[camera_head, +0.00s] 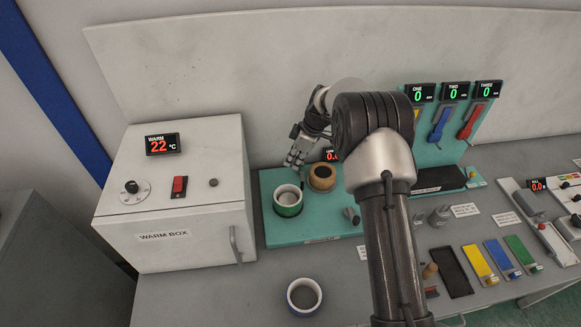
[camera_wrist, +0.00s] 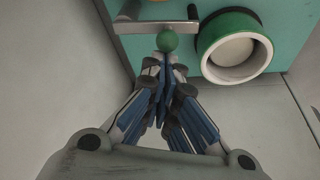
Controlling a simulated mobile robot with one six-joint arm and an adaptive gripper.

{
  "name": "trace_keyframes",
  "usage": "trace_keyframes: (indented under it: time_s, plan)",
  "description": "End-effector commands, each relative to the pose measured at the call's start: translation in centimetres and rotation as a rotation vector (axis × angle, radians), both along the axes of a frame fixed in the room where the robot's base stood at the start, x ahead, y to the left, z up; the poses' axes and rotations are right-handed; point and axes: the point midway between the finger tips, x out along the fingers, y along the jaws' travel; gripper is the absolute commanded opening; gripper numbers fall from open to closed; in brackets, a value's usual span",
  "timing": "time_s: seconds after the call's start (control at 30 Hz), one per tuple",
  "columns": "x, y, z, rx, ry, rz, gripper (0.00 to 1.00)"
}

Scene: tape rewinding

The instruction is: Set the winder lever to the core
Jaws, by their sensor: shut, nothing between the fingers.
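The winder is a teal base (camera_head: 325,222) on the bench, carrying a green-rimmed roll (camera_head: 288,201) and a brown roll (camera_head: 322,177). In the wrist view, a grey metal bar (camera_wrist: 135,27) with a green ball knob (camera_wrist: 168,41) shows, apparently the winder lever. The green-rimmed roll (camera_wrist: 236,47) is right of the knob. My gripper (camera_wrist: 166,62) is shut and empty, with its fingertips at the knob; I cannot tell whether they touch it. In the head view my gripper (camera_head: 292,162) hangs at the base's back left, and the lever is hidden or too small to make out.
A white warm box (camera_head: 185,230) stands close on the left. A blue-rimmed roll (camera_head: 304,296) lies on the bench in front. Lever panels (camera_head: 455,125) stand at the back right. Yellow, blue and green blocks (camera_head: 497,256) lie at the right. My arm hides the middle.

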Motion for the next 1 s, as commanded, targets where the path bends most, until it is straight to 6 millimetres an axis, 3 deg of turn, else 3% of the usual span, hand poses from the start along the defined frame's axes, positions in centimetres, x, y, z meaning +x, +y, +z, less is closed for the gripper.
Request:
trace_keyframes:
  time_s: [0.23, 1.0]
  plan:
    - [-0.4, -0.69, -0.05, 0.001, -0.001, 0.121, 0.0]
    - [-0.67, -1.16, 0.07, 0.0, 0.0, 0.124, 0.0]
